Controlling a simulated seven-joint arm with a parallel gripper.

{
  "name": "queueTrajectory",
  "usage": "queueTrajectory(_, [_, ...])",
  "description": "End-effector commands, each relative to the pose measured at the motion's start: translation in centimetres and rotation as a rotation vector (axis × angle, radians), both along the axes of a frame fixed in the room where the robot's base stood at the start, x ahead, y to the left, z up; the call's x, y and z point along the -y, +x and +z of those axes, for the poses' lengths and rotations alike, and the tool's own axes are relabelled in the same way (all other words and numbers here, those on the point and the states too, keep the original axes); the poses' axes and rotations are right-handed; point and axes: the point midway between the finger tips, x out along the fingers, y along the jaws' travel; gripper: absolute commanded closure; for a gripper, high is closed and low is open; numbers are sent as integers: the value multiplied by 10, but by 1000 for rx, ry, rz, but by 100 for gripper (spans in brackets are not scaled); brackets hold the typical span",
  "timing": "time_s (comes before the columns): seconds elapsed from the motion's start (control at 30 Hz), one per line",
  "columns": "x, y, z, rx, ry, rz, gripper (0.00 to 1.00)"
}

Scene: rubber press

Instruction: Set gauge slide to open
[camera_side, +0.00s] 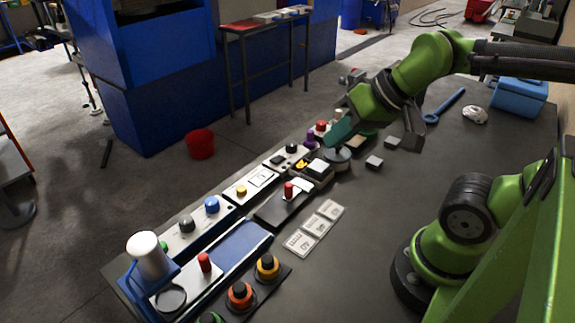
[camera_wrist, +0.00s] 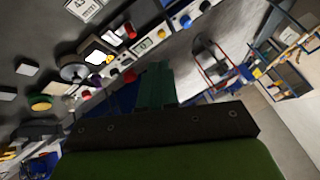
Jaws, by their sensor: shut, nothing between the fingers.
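My gripper (camera_side: 340,132) has teal fingers and is above the far end of the row of control panels. Its teal fingers also show in the wrist view (camera_wrist: 155,87), closed together with nothing held. No label for the gauge slide is readable. A red knob (camera_side: 289,190) stands on a black base, in front of my gripper in the side view. Another red knob (camera_side: 204,262) stands on a pale panel at the near left. I cannot tell which, if either, is the gauge slide, or its setting.
Blue (camera_side: 212,205), dark (camera_side: 186,223) and yellow (camera_side: 241,191) knobs line the left table edge. A white cylinder (camera_side: 149,254) rises at the near left. White cards (camera_side: 314,229) lie mid-table. A blue box (camera_side: 519,97) and blue wrench (camera_side: 446,106) lie far right.

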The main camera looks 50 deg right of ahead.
Motion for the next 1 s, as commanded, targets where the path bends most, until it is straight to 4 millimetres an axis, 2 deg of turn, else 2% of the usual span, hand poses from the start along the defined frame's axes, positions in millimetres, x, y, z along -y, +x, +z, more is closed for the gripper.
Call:
queueTrajectory(0.4, [0, 0, 0, 0, -1, 1, 100])
queueTrajectory(0.57, [0, 3, -9, -38, 0, 2, 76])
queueTrajectory(0.7, [2, 23, -18, -131, -16, 9, 54])
queueTrajectory(0.73, [3, 30, -20, -160, -25, 15, 52])
queueTrajectory(1.0, [17, 96, -47, -438, -130, 87, 52])
